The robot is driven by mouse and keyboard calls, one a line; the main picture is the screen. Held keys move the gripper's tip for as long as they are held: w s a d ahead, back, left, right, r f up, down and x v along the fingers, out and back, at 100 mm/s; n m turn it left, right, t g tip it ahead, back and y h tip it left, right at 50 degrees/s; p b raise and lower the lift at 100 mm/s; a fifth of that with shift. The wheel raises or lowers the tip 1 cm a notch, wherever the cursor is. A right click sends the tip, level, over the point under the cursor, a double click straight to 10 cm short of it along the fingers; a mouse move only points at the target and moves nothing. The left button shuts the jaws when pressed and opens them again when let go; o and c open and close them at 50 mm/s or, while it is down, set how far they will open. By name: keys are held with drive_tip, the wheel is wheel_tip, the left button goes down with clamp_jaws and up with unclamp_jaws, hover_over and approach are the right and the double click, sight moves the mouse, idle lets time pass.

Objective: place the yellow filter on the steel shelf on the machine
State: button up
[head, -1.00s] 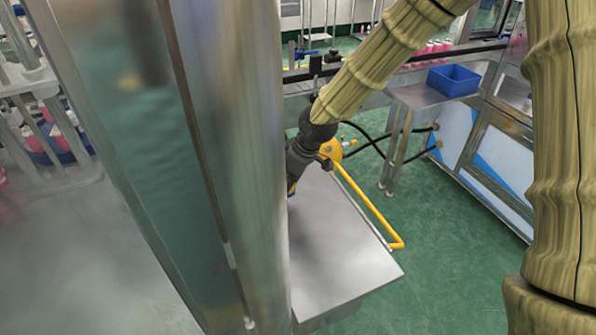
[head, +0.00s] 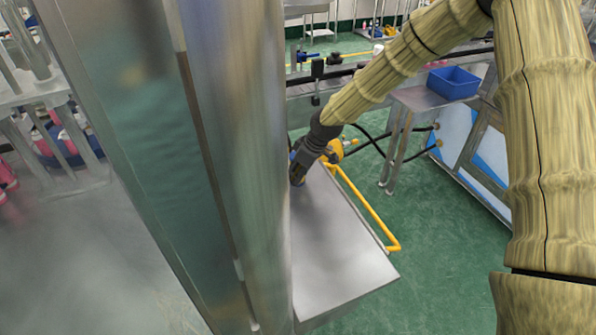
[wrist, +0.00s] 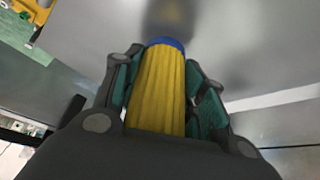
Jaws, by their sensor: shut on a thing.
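The yellow filter (wrist: 158,92) is a ribbed yellow cylinder with a blue end. My gripper (wrist: 165,85) is shut on it, with dark fingers and green pads on both sides in the wrist view. In the head view my gripper (head: 297,172) is at the far left corner of the steel shelf (head: 335,255), partly behind the tall steel column. I cannot tell whether the filter touches the shelf.
A tall steel column (head: 235,150) stands left of the shelf and hides part of it. A yellow rail (head: 365,210) runs along the shelf's right side. A blue bin (head: 453,81) sits on a side table at the back right. The visible shelf top is bare.

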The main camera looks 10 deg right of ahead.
drive_tip(key=shift+f, duration=0.4)
drive_tip(key=shift+f, duration=0.2)
drive_tip(key=o, duration=1.1)
drive_tip(key=shift+c, duration=0.2)
drive_tip(key=shift+d+r, duration=0.15)
drive_tip(key=shift+r, duration=0.45)
drive_tip(key=b+v, duration=0.3)
drive_tip(key=v, duration=0.8)
drive_tip(key=shift+s, duration=0.15)
